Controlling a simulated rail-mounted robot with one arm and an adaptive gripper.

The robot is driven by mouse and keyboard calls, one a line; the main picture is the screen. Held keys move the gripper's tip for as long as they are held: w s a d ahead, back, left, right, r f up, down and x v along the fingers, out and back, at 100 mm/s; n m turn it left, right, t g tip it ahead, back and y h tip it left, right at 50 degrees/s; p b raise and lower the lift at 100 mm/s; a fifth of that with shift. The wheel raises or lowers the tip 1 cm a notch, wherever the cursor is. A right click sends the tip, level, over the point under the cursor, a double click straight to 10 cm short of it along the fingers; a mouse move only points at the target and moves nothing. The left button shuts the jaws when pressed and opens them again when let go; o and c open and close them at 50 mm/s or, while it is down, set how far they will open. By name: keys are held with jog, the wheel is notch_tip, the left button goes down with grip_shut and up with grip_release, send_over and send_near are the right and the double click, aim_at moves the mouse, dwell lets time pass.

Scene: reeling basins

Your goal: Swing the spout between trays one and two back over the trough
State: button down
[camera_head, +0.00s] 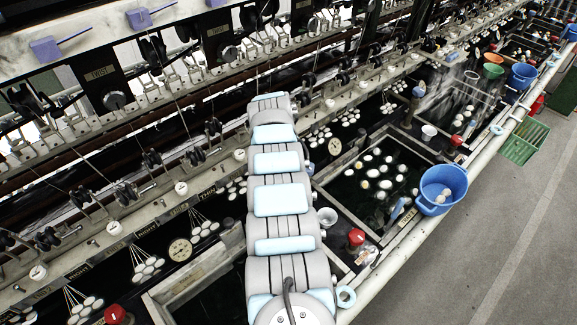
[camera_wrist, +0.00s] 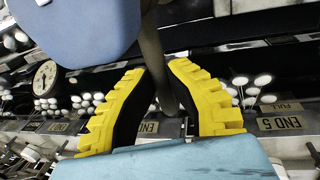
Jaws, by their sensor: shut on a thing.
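In the wrist view my gripper (camera_wrist: 160,100) has its two yellow toothed fingers closed in on a dark grey pipe, the spout (camera_wrist: 151,45). The spout runs down from the top edge and passes between the dark finger pads. In the head view my arm reaches away over the basins and hides the gripper and spout. I cannot tell which basin is tray one or two, or make out the trough.
A basin (camera_head: 340,215) with floating white cocoons lies right of my arm. A blue bucket (camera_head: 442,188) stands at its front edge. A red-capped item (camera_head: 356,237) and a dial (camera_head: 180,250) are near.

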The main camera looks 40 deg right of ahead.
jog(key=c, duration=1)
grip_release()
jog(key=shift+a+f, duration=0.1)
jog(key=shift+f, duration=0.05)
jog(key=shift+r, duration=0.2)
jog(key=shift+a+r, duration=0.1)
jog(key=shift+r, duration=0.45)
jog(key=shift+a+r, duration=0.2)
jog(key=shift+r, duration=0.8)
jog(key=shift+a+r, duration=0.2)
jog(key=shift+r, duration=0.85)
jog(key=shift+a+r, duration=0.2)
jog(key=shift+r, duration=0.8)
